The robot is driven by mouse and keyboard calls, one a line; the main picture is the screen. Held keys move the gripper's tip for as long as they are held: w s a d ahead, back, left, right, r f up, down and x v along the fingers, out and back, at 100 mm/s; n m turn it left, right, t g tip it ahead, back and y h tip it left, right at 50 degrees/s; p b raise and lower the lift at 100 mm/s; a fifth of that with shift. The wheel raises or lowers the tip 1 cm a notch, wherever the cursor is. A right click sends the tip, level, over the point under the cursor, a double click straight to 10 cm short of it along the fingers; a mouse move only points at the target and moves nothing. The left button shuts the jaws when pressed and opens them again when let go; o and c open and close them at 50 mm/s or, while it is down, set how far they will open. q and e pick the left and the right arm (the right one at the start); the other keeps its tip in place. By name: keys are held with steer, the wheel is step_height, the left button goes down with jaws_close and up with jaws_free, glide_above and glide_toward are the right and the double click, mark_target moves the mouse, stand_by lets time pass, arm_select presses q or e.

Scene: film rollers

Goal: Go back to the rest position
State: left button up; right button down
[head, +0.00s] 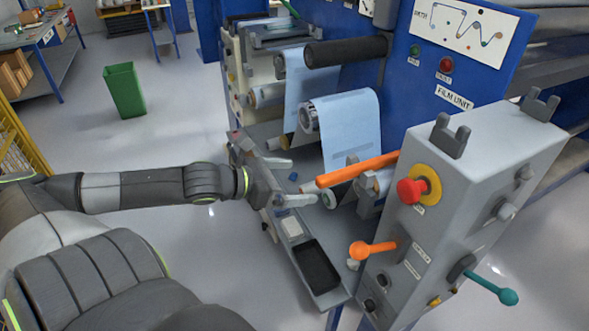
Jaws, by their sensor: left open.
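My left gripper (288,193) reaches in from the left, above the front ledge of the film machine. Its two grey fingers are spread apart and hold nothing. It is near the left end of an orange bar (357,170) and apart from it as far as I can see. The blue film (349,125) hangs over rollers behind the gripper. My right gripper is not in view.
A grey control box (465,185) with a red button (411,190), an orange lever (372,250) and a teal-knobbed lever (507,297) stands at the right. A black tray (316,266) lies on the ledge. A green bin (125,90) stands on open floor.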

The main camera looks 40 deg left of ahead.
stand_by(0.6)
arm_select(q)
steer(key=a+f+n+t+y+b, duration=0.1)
steer(key=a+f+n+y, duration=0.1)
steer(key=a+f+n, duration=0.6)
steer(key=a+f+n+y+b, duration=0.1)
steer(key=a+f+n+y, duration=0.1)
steer(key=a+f+n, duration=0.7)
steer(key=s+f+n+g+y+b, duration=0.15)
steer(key=s+f+n, duration=0.3)
steer(key=f, duration=0.55)
steer(key=s+f+n+g+y+b, duration=0.1)
steer(key=s+f+n+y, duration=0.3)
steer(key=f, duration=0.7)
steer(key=s+d+f+n+g, duration=0.3)
steer(key=s+d+f+n, duration=0.15)
steer(key=s+f, duration=0.35)
steer(key=s+d+f+n+g, duration=0.3)
steer(key=s+f+n, duration=0.25)
steer(key=f, duration=0.55)
steer(key=s+d+f+n+g+h+b, duration=0.1)
steer(key=s+d+f+n+g+h, duration=0.2)
steer(key=s+d+f, duration=0.6)
steer(key=s+d+n+g, duration=0.1)
steer(key=s+d+n, duration=0.1)
steer(key=s+d, duration=0.3)
steer(key=shift+d+f+n+b, duration=0.15)
steer(key=shift+d+n+b, duration=0.25)
steer(key=shift+d, duration=0.45)
